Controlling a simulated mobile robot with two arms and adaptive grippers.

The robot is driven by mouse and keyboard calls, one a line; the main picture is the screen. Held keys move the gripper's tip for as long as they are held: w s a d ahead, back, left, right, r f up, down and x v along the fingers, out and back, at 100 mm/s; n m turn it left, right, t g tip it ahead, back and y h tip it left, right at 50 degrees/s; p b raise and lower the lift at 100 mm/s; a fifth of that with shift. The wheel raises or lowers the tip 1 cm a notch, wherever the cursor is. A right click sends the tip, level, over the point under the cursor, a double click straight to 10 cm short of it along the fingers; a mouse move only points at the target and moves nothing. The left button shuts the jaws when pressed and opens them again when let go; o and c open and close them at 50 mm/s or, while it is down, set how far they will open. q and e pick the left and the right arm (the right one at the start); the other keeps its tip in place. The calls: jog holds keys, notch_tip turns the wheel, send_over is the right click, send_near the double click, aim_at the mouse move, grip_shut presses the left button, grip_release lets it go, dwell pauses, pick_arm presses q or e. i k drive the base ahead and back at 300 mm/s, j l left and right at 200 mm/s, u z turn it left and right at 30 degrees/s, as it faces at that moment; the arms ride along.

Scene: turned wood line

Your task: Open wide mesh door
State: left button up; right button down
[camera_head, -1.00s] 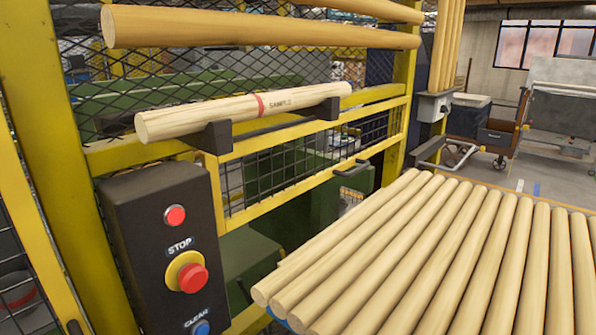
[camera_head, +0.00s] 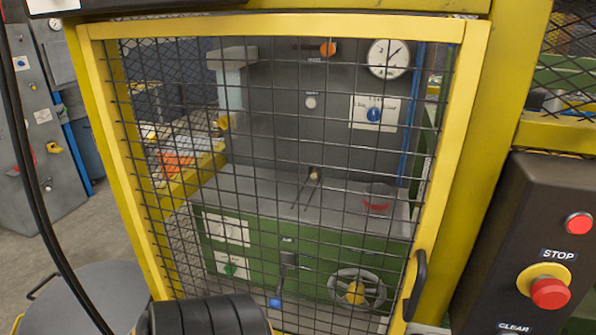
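The wide mesh door (camera_head: 455,130) fills the middle of the head view. It has a yellow frame and black wire mesh, and it appears to sit closed against the yellow post on its right. I cannot tell whether it is latched. Its black bar handle (camera_head: 416,285) is upright, low on the right side of the door frame. Neither gripper is in view, and nothing is touching the handle.
Behind the mesh are a green machine (camera_head: 260,240) with a handwheel (camera_head: 357,290) and a gauge (camera_head: 389,58). A grey cabinet (camera_head: 38,130) stands at far left, with open floor beside it.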

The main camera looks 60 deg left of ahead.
aim_at(472, 36)
jog(key=k+j+u, duration=0.1)
jog(key=u, duration=2.05)
jog(key=k+j, duration=0.75)
jog(key=i+z, duration=0.05)
